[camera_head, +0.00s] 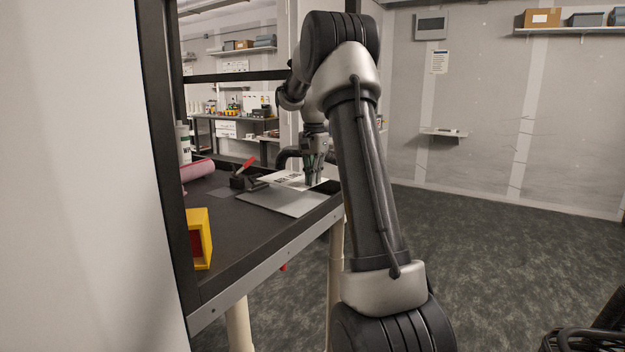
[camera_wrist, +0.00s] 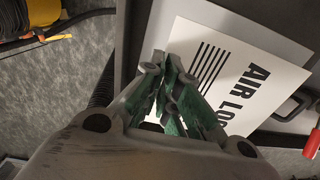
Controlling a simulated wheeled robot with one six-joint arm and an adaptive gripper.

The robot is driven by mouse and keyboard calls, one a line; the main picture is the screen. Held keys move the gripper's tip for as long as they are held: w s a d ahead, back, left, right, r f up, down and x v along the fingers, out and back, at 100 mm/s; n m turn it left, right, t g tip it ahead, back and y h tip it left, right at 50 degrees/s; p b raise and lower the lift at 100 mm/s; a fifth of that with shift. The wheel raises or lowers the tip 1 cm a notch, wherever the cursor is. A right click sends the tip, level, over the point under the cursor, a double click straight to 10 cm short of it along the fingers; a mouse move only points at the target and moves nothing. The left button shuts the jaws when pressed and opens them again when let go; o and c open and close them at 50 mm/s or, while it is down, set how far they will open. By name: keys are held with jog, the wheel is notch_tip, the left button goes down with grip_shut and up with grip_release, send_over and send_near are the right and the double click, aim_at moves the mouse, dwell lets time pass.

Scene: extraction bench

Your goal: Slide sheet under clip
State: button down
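The white sheet (camera_head: 283,178) lies on the bench, with black stripes and large "AIR LO…" lettering visible in the wrist view (camera_wrist: 225,50). A grey plate (camera_head: 290,203) lies at the bench edge, partly under the sheet. The clip (camera_head: 247,182) is a dark clamp with a raised red handle, left of the sheet; its red handle shows at the right edge of the wrist view (camera_wrist: 313,143). My gripper (camera_head: 314,184) points down at the sheet's right end, its green-padded fingertips (camera_wrist: 166,62) close together over it. I cannot tell whether the sheet is pinched between them.
A yellow box (camera_head: 201,238) stands near the front of the bench. A pink roll (camera_head: 197,170) and a white bottle (camera_head: 184,142) are at the far left. The dark bench top between the yellow box and the plate is clear.

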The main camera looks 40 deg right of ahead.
aim_at(301, 203)
jog(key=shift+f, duration=0.1)
jog(key=shift+w+a+f, duration=0.1)
jog(key=shift+w+f, duration=0.05)
jog(key=shift+f, duration=0.85)
jog(key=shift+w+a+f, duration=0.1)
jog(key=shift+w+f, duration=0.05)
jog(key=shift+f, duration=0.85)
jog(key=shift+w+f, duration=0.15)
jog(key=shift+f, duration=0.85)
jog(key=shift+w+a+f, duration=0.1)
jog(key=shift+w+a, duration=0.1)
jog(key=shift+w, duration=0.45)
jog(key=shift+w+a+f, duration=0.1)
jog(key=shift+w+a, duration=0.1)
jog(key=shift+w, duration=0.45)
jog(key=shift+w+a, duration=0.2)
jog(key=shift+w, duration=0.45)
jog(key=shift+f, duration=0.3)
jog(key=c, duration=1.6)
grip_release()
jog(key=shift+o, duration=0.2)
